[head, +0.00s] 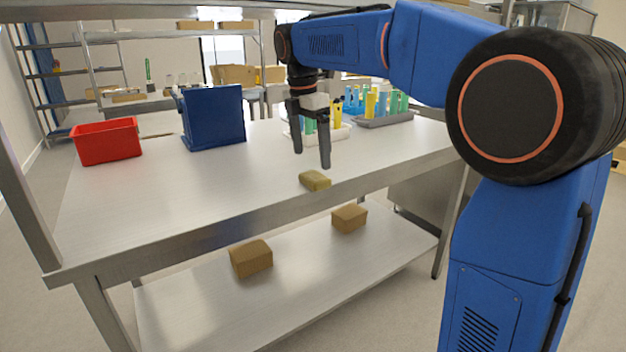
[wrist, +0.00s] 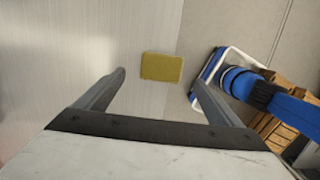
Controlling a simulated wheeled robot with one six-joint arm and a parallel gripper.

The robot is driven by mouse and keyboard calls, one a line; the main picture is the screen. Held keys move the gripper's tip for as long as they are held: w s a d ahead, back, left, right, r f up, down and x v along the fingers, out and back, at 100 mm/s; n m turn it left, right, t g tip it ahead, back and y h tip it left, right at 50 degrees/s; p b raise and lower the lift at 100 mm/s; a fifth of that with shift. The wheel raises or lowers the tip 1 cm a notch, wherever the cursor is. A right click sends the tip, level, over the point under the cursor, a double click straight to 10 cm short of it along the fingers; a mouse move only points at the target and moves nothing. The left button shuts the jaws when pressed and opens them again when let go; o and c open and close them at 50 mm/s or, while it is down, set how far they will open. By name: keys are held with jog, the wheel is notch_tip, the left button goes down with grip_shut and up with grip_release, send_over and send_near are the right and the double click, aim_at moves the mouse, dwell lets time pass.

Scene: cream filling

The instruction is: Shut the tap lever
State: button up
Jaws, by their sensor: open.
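I cannot make out a tap or a tap lever in either view. My gripper (head: 312,160) points down over the metal table in the head view, its two dark fingers apart with nothing between them. In the wrist view my gripper (wrist: 163,80) also shows its fingers spread wide. A yellow-green sponge-like block (head: 315,180) lies on the table near its front edge, below and apart from the fingertips. The same block (wrist: 162,67) shows in the wrist view beyond and between the fingers.
A red bin (head: 107,142) and an upright blue container (head: 213,117) stand on the left half of the metal table (head: 190,185). A white tray (head: 335,133) and a grey tray (head: 385,119) with coloured bottles stand behind my gripper. Two brown boxes sit on the lower shelf (head: 300,272).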

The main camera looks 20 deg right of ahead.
aim_at(315, 176)
jog(key=shift+d+f, duration=0.15)
jog(key=shift+f, duration=0.9)
jog(key=shift+d+f, duration=0.2)
jog(key=shift+f, duration=0.9)
jog(key=shift+d+f, duration=0.15)
jog(key=shift+f, duration=0.9)
jog(key=c, duration=1.2)
jog(key=shift+r, duration=1.8)
jog(key=s+d, duration=0.1)
jog(key=s, duration=0.4)
jog(key=s+d, duration=0.2)
jog(key=s, duration=0.4)
jog(key=s+d, duration=0.2)
jog(key=s, duration=0.4)
jog(key=shift+s+d, duration=0.1)
jog(key=shift+d, duration=0.15)
